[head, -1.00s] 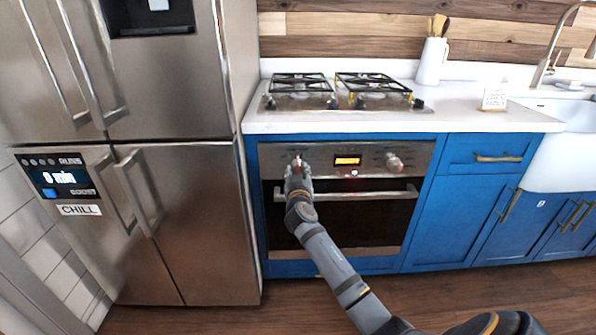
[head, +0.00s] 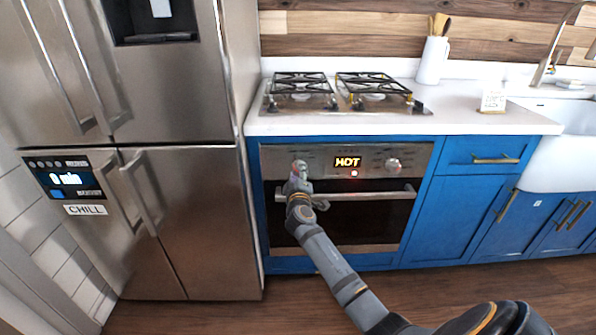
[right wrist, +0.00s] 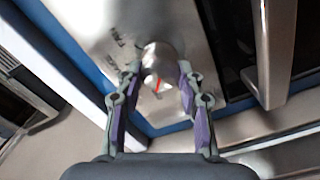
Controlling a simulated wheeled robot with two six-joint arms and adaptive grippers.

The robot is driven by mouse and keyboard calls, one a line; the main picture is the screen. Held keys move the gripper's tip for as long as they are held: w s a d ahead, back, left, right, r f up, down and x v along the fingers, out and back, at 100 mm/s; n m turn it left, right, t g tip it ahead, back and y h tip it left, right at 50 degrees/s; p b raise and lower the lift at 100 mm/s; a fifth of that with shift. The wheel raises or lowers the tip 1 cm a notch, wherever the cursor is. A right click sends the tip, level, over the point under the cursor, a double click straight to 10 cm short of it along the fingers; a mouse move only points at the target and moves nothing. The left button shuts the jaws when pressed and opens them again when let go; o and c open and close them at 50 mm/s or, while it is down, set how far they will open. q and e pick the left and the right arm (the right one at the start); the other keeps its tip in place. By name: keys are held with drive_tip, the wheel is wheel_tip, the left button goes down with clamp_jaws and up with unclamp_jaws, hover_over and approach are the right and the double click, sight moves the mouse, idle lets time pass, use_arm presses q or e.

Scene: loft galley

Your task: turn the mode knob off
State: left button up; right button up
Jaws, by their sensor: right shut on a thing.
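The oven's left knob (right wrist: 160,62) is a round metal knob with a red pointer line, seen between the fingertips of my right gripper (right wrist: 156,84). The right gripper is shut on it, and it also shows in the head view (head: 298,178) against the left of the oven panel. There the gripper hides much of the knob. Lettering beside the knob is too blurred to read. The right knob (head: 393,165) sits free. My left gripper is not in view.
The oven handle (head: 375,194) runs across below the panel. A gas cooktop (head: 310,102) sits on the white counter above. A steel fridge (head: 205,215) stands to the left, blue cabinets (head: 465,195) to the right.

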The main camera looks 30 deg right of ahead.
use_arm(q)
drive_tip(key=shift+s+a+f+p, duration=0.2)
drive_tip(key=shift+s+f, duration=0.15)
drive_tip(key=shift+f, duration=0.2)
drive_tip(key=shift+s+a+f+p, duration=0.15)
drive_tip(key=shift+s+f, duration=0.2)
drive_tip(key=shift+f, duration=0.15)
use_arm(e)
drive_tip(key=shift+f+n, duration=0.15)
drive_tip(key=shift+n, duration=1.05)
drive_tip(key=o, duration=1.2)
drive_tip(key=v, duration=1.2)
